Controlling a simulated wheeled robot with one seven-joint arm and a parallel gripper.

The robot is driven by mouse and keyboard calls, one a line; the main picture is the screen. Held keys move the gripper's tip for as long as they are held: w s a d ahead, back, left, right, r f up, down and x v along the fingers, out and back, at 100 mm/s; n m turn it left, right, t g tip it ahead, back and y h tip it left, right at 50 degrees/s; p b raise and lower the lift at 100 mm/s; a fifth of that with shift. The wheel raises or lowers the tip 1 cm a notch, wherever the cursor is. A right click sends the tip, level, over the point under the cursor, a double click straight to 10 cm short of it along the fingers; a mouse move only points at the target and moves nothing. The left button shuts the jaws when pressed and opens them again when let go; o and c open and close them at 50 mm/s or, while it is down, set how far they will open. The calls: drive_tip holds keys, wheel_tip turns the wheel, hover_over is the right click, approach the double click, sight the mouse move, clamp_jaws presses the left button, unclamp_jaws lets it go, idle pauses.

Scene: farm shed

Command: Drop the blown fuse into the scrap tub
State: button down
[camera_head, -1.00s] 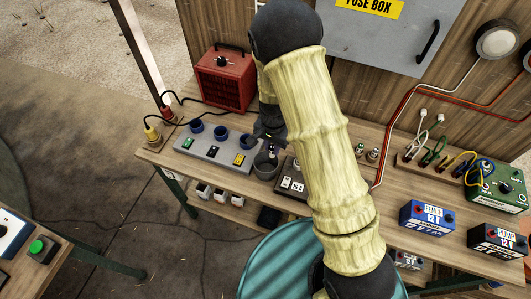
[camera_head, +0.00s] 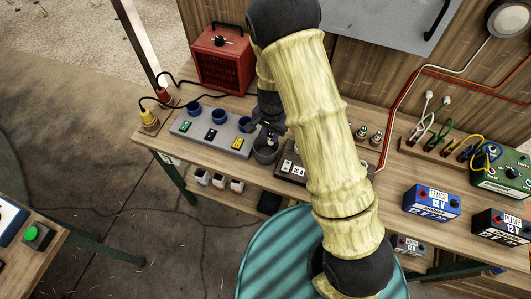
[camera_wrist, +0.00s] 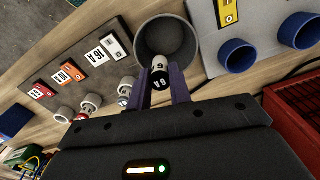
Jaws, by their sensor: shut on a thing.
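My gripper (camera_wrist: 163,84) is shut on a small fuse (camera_wrist: 161,72) with a white body and a black band with white print. In the wrist view the fuse overlaps the near rim of the round grey scrap tub (camera_wrist: 148,38); I cannot tell how high above it the fuse is. In the head view my gripper (camera_head: 273,128) points down at the tub (camera_head: 264,155), which stands on the bench. The fuse is too small to make out clearly there.
A dark fuse block (camera_head: 288,170) with labelled slots stands right of the tub, with white-capped fuses (camera_wrist: 92,101) near it. A grey panel with blue cups (camera_head: 205,133) is left. A red heater (camera_head: 222,62) and batteries (camera_head: 432,201) share the bench (camera_head: 390,172).

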wheel_tip(320, 180, down, 2)
drive_tip(key=shift+w+b, duration=0.1)
drive_tip(key=shift+b, duration=0.35)
drive_tip(key=c, duration=1.2)
unclamp_jaws()
drive_tip(key=shift+r, duration=0.2)
wheel_tip(320, 180, up, 17)
drive_tip(key=shift+d+r+b, duration=0.1)
drive_tip(key=shift+b, duration=0.8)
